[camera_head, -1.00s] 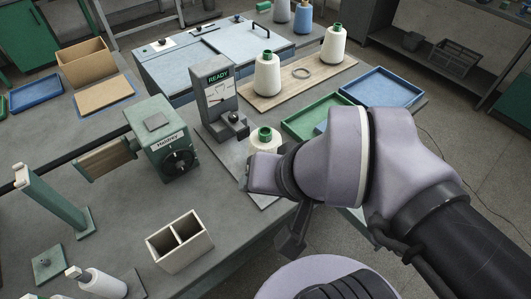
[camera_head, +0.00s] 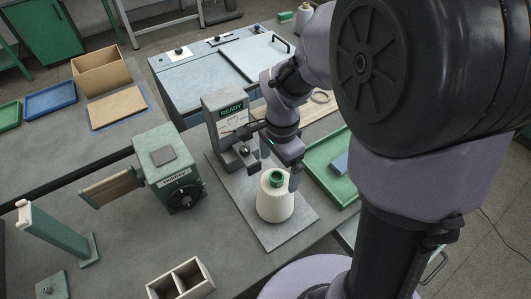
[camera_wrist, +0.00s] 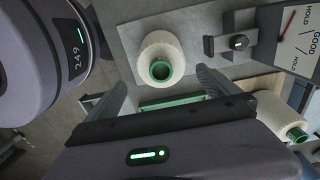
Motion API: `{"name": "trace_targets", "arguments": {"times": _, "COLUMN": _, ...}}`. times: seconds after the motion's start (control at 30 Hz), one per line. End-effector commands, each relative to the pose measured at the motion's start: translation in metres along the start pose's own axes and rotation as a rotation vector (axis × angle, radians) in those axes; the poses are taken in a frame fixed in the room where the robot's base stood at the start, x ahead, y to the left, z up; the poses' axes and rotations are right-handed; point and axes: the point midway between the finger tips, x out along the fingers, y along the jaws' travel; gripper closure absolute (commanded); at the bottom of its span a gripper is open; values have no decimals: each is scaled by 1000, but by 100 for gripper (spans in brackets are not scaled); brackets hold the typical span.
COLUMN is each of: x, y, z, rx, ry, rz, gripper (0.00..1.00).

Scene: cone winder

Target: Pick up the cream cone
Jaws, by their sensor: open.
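The cream cone (camera_head: 275,205), with a green top, stands upright on a grey plate (camera_head: 236,196) in front of the gauge marked READY. In the head view my gripper (camera_head: 281,164) is just behind and above the cone's top. In the wrist view the cone (camera_wrist: 153,48) lies beyond the gap between my two fingers (camera_wrist: 160,88), its green end facing the camera. My gripper is open and empty, apart from the cone.
The READY gauge (camera_head: 226,122) stands close on the left of my gripper. A green tray (camera_head: 322,180) with a blue block is to the right. A second cream cone (camera_wrist: 278,112) shows at the wrist view's right. A green winder (camera_head: 168,165) stands left.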

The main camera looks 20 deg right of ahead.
Motion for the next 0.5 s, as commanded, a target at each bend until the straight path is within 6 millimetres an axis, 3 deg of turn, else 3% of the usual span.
{"name": "trace_targets", "arguments": {"times": 0.03, "x": 16, "y": 0, "z": 0, "rx": -1, "ry": 0, "rz": 2, "gripper": 0}}
{"name": "trace_targets", "arguments": {"times": 0.1, "x": 28, "y": 0, "z": 0, "rx": -1, "ry": 0, "rz": 2, "gripper": 0}}
{"name": "trace_targets", "arguments": {"times": 0.23, "x": 41, "y": 0, "z": 1, "rx": -1, "ry": 0, "rz": 0, "gripper": 0}}
{"name": "trace_targets", "arguments": {"times": 0.4, "x": 77, "y": -2, "z": 3, "rx": -2, "ry": 0, "rz": 1, "gripper": 0}}
{"name": "trace_targets", "arguments": {"times": 0.5, "x": 88, "y": -2, "z": 3, "rx": -1, "ry": 0, "rz": 0, "gripper": 0}}
